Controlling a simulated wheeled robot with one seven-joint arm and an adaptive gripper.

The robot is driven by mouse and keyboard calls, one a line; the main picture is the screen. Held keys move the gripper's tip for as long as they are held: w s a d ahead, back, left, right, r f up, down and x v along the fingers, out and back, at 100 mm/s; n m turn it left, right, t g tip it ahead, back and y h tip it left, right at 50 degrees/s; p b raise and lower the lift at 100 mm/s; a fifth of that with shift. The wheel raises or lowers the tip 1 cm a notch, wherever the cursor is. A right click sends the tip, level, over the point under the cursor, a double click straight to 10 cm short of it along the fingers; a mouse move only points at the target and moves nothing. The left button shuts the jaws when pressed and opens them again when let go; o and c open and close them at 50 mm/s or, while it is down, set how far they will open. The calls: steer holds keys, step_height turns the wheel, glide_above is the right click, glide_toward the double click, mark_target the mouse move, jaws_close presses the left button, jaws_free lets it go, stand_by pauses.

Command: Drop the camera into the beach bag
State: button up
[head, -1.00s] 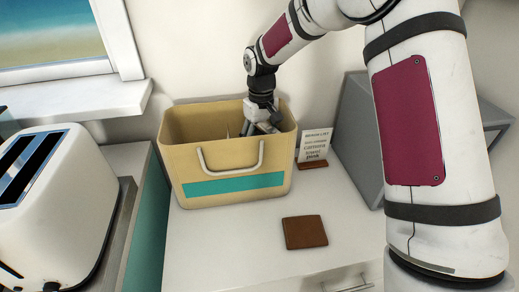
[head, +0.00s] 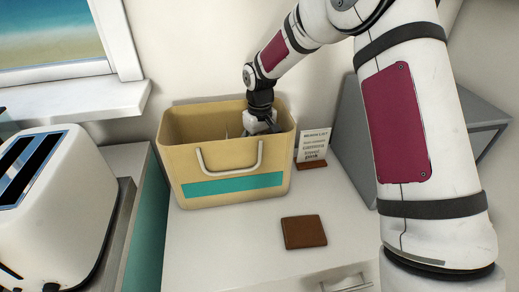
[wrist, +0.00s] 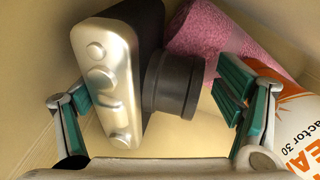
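The beach bag (head: 225,165) is a yellow, open-topped tote with a white handle and a teal stripe, upright on the white counter. My gripper (head: 262,128) reaches down into its right side, with the fingers hidden behind the front wall. In the wrist view, the silver and black camera (wrist: 104,85) is inside the bag, tilted, its dark lens pointing right. My gripper (wrist: 155,108) is open, with green-padded fingers on either side of the camera. The right finger shows a small gap from the lens; whether the left finger touches the body is unclear.
A pink towel (wrist: 208,42) and a white and orange sunscreen bottle (wrist: 290,115) lie in the bag beside the camera. A brown wallet (head: 304,231) lies in front of the bag, a list card (head: 313,145) stands right, and a white toaster (head: 50,205) is left.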

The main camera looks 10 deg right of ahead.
step_height(320, 180, up, 11)
steer(key=shift+f+b, duration=0.1)
steer(key=shift+b, duration=0.25)
steer(key=s+d+r+m+t+h, duration=0.1)
steer(key=s+d+r, duration=0.2)
steer(key=s+r, duration=0.5)
steer(key=s+d+r+m+t, duration=0.15)
steer(key=s+r, duration=0.35)
steer(key=s, duration=0.5)
steer(key=s+d+f+m, duration=0.1)
steer(key=s, duration=0.8)
steer(key=s+d+f+m+t+y, duration=0.1)
steer(key=s+d, duration=0.1)
steer(key=s, duration=0.6)
steer(key=shift+s+d, duration=0.25)
steer(key=shift+s, duration=0.1)
steer(key=shift+f+t, duration=0.1)
steer(key=shift+t, duration=0.15)
